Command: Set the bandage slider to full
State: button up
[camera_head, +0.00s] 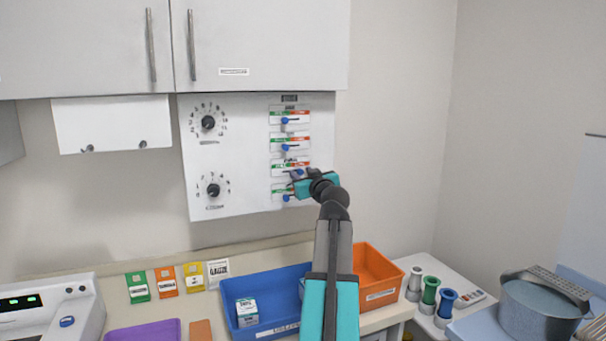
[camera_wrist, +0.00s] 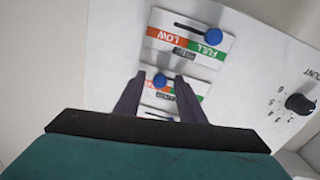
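The white control panel (camera_head: 240,160) on the wall carries several sliders with blue knobs, each with a green and an orange-red half. My gripper (camera_head: 296,178) is at the lower sliders. In the wrist view, the open gripper (camera_wrist: 160,92) has its fingers either side of a blue knob (camera_wrist: 160,80), with gaps visible; that knob sits toward the orange-red side. Another slider knob (camera_wrist: 213,36) above it in that view is near the green end marked FULL, opposite LOW. The small name labels are too blurred to tell which slider is the bandage one.
Two dials, upper (camera_head: 208,122) and lower (camera_head: 213,189), are left of the sliders. Grey cabinets (camera_head: 270,45) hang just above the panel. Below are a blue bin (camera_head: 275,288), an orange bin (camera_head: 378,270) and a purple tray (camera_head: 143,331) on the counter.

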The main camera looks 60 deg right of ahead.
jog(key=shift+w, duration=0.1)
grip_shut()
